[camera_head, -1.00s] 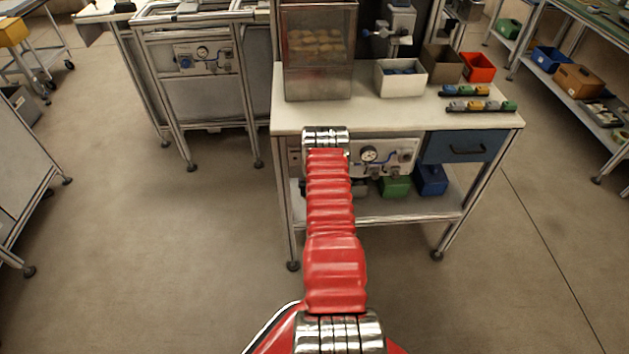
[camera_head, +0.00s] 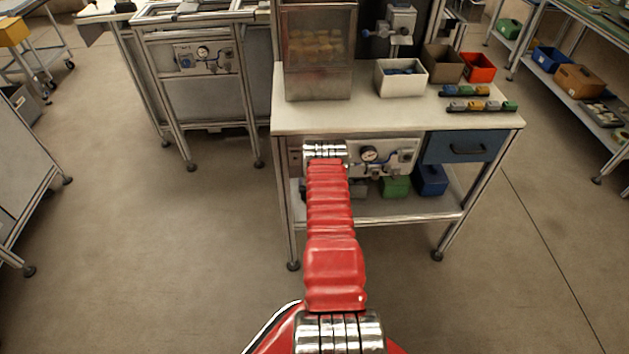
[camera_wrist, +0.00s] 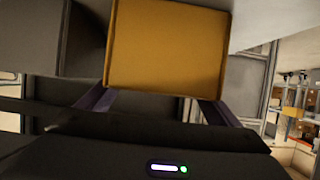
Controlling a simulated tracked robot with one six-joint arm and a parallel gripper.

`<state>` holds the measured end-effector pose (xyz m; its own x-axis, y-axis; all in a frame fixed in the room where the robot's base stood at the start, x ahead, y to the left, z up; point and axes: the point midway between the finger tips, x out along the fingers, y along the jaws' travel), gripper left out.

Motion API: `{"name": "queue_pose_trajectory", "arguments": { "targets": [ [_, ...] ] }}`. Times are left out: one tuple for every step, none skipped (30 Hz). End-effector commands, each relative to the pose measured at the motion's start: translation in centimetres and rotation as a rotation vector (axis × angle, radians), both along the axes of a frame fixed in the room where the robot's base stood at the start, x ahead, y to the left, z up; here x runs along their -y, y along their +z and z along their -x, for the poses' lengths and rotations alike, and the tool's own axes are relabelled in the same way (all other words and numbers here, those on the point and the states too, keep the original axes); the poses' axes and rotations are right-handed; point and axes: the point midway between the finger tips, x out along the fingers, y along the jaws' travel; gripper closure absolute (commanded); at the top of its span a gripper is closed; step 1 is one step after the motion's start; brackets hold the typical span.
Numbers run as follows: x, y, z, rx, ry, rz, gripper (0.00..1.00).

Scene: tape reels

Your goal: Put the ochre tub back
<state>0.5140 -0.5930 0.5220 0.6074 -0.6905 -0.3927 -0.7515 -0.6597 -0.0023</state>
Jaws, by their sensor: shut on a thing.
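The ochre tub (camera_wrist: 167,45) fills the upper middle of the wrist view, with one broad flat face toward the camera. My gripper (camera_wrist: 158,100) is shut on it, with a dark purple finger at each lower side of the tub. In the head view the tub and the gripper are hidden behind my red arm and the bench. My arm ends just below the bench top's front edge, in front of the panel. On the bench's lower shelf (camera_head: 375,214) stand a green tub (camera_head: 396,187) and a blue tub (camera_head: 430,180).
A dark grey box-like thing (camera_wrist: 32,38) is close left of the ochre tub. The bench top (camera_head: 390,115) carries a clear-fronted bin, a white box (camera_head: 401,80), brown and red boxes. A gauge panel (camera_head: 385,157) and blue drawer (camera_head: 462,147) sit below it. Floor left is clear.

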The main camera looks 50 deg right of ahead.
Motion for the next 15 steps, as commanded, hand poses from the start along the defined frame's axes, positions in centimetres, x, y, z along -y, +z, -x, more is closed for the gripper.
{"name": "queue_pose_trajectory", "arguments": {
  "targets": [
    [0.01,-0.1,0.0,0.0,0.0,0.0,0.62],
    [0.02,-0.16,-0.01,0.001,0.0,0.001,0.62],
    [0.01,-0.16,0.0,0.0,0.0,0.0,0.12],
    [0.01,-0.16,0.0,0.0,0.0,0.0,0.1],
    [0.01,-0.16,0.0,0.0,0.0,0.0,0.08],
    [0.01,-0.15,0.01,0.0,0.0,0.0,0.05],
    [0.01,-0.15,0.01,0.0,0.0,0.0,0.03],
    [0.0,-0.16,0.01,0.0,0.0,0.0,0.01],
    [0.0,-0.16,0.01,0.0,0.0,0.0,0.0],
    [0.0,-0.16,0.01,0.0,0.0,0.0,0.0],
    [0.0,-0.16,0.0,0.0,0.0,0.0,0.0],
    [0.0,-0.16,0.0,0.0,0.0,0.0,0.0],
    [0.0,-0.16,0.0,0.0,0.0,0.0,0.0],
    [-0.01,-0.16,0.01,0.0,0.0,0.0,0.0],
    [0.0,-0.14,0.0,0.0,0.0,0.0,0.0]
  ]
}}
